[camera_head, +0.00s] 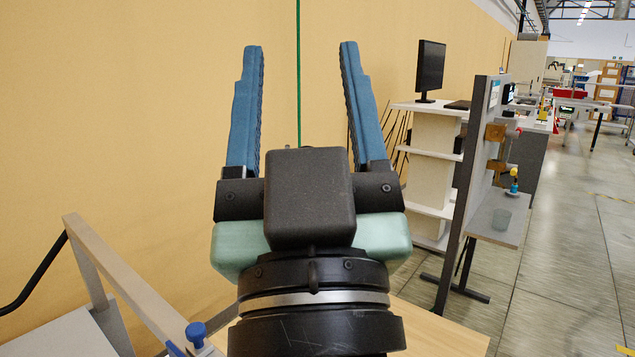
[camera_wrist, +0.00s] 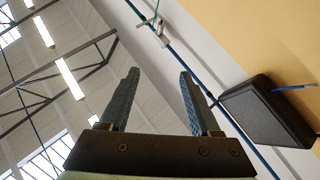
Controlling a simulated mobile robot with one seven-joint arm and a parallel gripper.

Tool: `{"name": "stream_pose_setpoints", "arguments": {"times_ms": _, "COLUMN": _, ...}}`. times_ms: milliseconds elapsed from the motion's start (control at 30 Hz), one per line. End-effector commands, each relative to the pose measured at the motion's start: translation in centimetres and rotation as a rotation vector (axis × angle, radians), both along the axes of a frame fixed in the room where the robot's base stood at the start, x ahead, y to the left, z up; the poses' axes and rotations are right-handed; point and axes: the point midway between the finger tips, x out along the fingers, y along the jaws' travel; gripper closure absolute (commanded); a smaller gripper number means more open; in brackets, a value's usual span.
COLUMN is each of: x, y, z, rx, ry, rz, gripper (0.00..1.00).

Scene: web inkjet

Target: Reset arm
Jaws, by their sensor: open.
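My gripper (camera_head: 302,100) stands upright in the middle of the head view, its two blue fingers spread wide apart with nothing between them. In the wrist view my gripper (camera_wrist: 155,95) also shows open and empty. It points up toward the ceiling (camera_wrist: 55,60) and its roof beams. The task names no object, and I hold none.
A yellow wall (camera_head: 120,110) fills the left. A wooden rail (camera_head: 130,290) is at lower left. Open floor (camera_head: 570,260) lies at far right.

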Motion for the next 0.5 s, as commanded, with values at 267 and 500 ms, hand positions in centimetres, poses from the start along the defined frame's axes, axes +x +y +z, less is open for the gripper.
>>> {"name": "stream_pose_setpoints", "arguments": {"times_ms": 267, "x": -2.8, "y": -1.0, "z": 9.6, "rx": 0.042, "ry": -0.126, "rz": -0.047, "gripper": 0.36}}
{"name": "stream_pose_setpoints", "arguments": {"times_ms": 500, "x": -2.7, "y": -0.9, "z": 16.3, "rx": 0.040, "ry": -0.123, "rz": -0.046, "gripper": 0.36}}
